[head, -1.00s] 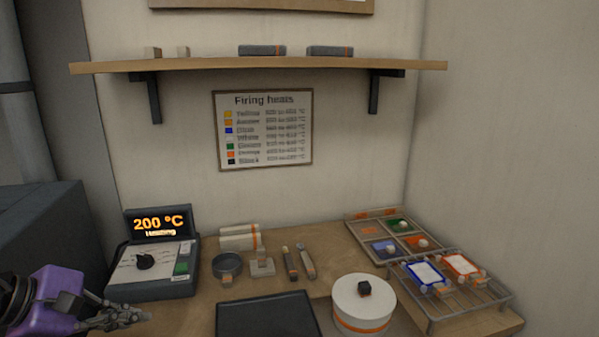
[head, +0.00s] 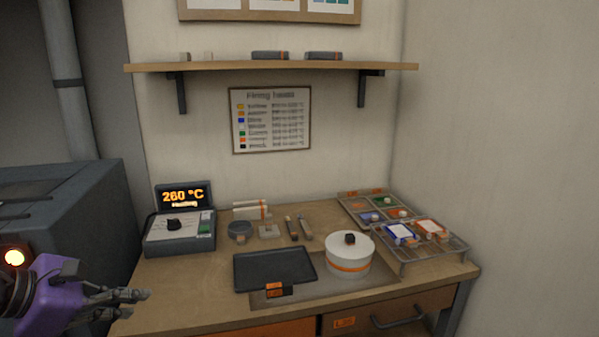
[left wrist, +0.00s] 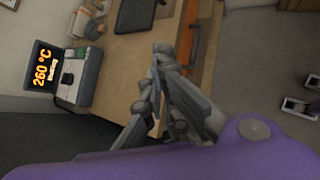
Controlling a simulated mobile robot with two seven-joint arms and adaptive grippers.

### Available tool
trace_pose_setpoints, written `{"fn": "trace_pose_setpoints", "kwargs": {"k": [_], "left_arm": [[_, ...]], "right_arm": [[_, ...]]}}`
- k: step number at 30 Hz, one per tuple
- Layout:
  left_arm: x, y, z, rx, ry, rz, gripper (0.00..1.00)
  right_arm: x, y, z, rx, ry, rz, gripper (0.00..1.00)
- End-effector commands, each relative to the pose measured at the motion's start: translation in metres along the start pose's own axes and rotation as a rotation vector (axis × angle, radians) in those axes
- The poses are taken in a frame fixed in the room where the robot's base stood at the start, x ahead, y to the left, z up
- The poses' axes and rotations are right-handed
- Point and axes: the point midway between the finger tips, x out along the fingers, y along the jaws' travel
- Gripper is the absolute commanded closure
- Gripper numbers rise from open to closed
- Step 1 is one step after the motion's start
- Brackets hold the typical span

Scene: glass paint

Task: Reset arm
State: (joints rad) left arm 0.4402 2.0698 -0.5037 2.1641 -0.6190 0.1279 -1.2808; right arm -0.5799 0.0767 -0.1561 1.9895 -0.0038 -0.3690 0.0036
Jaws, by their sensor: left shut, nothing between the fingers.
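My left gripper (head: 128,296) is at the lower left of the head view, on a purple wrist, left of the table's front edge. Its fingers are shut with nothing between them. In the left wrist view the gripper (left wrist: 160,55) shows from close up, its fingertips together over the table's edge. The controller (head: 180,225) stands on the left end of the table and its display reads 260 °C; the smaller line under it is blurred. The controller also shows in the left wrist view (left wrist: 75,75). My right gripper is not in view.
A dark tray (head: 275,268) and a white lidded pot (head: 349,256) stand mid-table. A wire rack (head: 437,250) with blue- and red-edged tiles is at the right. A dark kiln-like box (head: 60,215) with a lit round lamp stands left. A shelf (head: 280,68) hangs above.

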Motion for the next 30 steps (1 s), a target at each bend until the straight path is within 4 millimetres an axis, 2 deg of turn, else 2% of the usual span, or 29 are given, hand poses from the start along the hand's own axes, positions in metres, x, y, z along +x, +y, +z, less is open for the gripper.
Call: {"fn": "trace_pose_setpoints", "kwargs": {"k": [3,8,13,16,20,23,26,30], "left_arm": [[0.012,0.009,0.006,-0.278,-0.076,0.040,1.00],[0.033,0.007,0.000,-0.686,-0.179,0.053,1.00],[0.059,-0.008,-0.025,-1.170,-0.279,0.042,1.00],[0.076,-0.025,-0.050,-1.513,-0.337,0.036,1.00],[0.095,-0.058,-0.089,-1.960,-0.401,0.034,1.00],[0.106,-0.090,-0.120,-2.288,-0.445,0.042,1.00],[0.115,-0.129,-0.152,-2.601,-0.486,0.065,1.00],[0.122,-0.192,-0.189,-3.011,-0.548,0.117,1.00]], "right_arm": [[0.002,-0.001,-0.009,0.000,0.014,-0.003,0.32],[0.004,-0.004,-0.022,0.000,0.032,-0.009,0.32],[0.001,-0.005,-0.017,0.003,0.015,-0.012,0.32],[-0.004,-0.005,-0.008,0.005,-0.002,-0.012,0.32],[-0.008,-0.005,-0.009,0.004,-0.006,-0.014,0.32],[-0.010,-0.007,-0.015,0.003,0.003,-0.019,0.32],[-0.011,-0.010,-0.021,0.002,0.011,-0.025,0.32],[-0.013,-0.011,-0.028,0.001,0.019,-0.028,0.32]]}}
